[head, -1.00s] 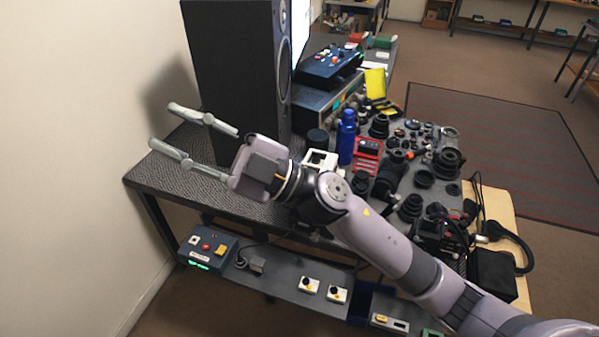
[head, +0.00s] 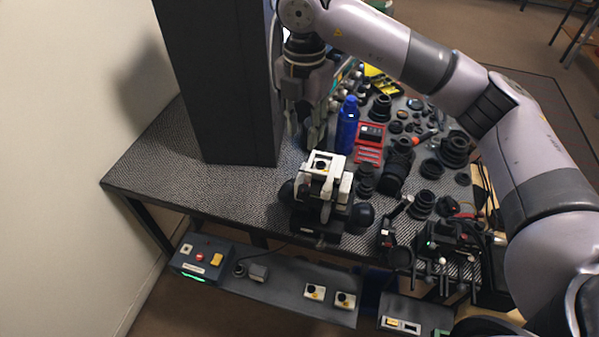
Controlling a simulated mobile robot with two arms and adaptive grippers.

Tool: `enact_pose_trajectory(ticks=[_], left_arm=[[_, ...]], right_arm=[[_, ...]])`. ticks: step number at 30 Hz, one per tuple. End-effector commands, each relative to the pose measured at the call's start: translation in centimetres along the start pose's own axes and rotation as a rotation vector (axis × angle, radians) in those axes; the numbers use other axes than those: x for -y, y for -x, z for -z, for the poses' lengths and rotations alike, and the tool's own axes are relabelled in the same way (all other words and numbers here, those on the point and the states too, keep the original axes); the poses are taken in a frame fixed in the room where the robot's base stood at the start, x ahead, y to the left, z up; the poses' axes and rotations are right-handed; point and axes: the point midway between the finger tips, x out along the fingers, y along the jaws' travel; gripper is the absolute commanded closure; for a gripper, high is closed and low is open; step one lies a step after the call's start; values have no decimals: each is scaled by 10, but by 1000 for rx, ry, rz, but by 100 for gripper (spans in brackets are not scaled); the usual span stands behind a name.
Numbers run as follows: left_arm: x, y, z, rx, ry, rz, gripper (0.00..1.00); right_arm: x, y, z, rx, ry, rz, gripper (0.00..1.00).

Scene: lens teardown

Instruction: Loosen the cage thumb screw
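My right gripper (head: 306,143) hangs fingers-down over the table, just right of the black speaker cabinet and left of the blue bottle. Its two fingers stand apart and I see nothing between them. A white and black device (head: 322,180) with dark round knobs stands on the table, nearer to me than the fingers and apart from them. A black camera rig (head: 445,240) with small red parts is at the table's front right. The cage thumb screw is too small to pick out for sure. My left gripper is not in view.
The tall speaker (head: 215,90) stands close left of the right gripper. The blue bottle (head: 347,127), a red tool case (head: 369,140) and several lenses (head: 397,170) crowd the right half. The patterned table top (head: 150,170) is clear at left. A lower shelf (head: 275,292) holds control boxes.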

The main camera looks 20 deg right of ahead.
Motion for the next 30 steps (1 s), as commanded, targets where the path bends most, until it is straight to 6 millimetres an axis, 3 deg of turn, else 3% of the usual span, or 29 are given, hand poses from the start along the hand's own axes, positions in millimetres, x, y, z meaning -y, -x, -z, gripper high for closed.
enact_pose_trajectory(ticks=[6,9,12,18,20,24,30], left_arm=[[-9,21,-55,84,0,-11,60],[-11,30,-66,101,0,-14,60],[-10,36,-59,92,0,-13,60],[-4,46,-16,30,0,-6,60],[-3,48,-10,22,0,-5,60],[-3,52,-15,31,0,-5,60],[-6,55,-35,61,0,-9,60]], right_arm=[[1,-40,2,-6,4,5,69],[1,-62,2,-7,4,5,69],[1,-84,3,-8,5,4,69],[0,-125,3,-7,6,2,69],[1,-136,4,-7,7,2,69],[0,-153,3,-7,6,-1,69],[-1,-163,3,-5,7,-3,69]])
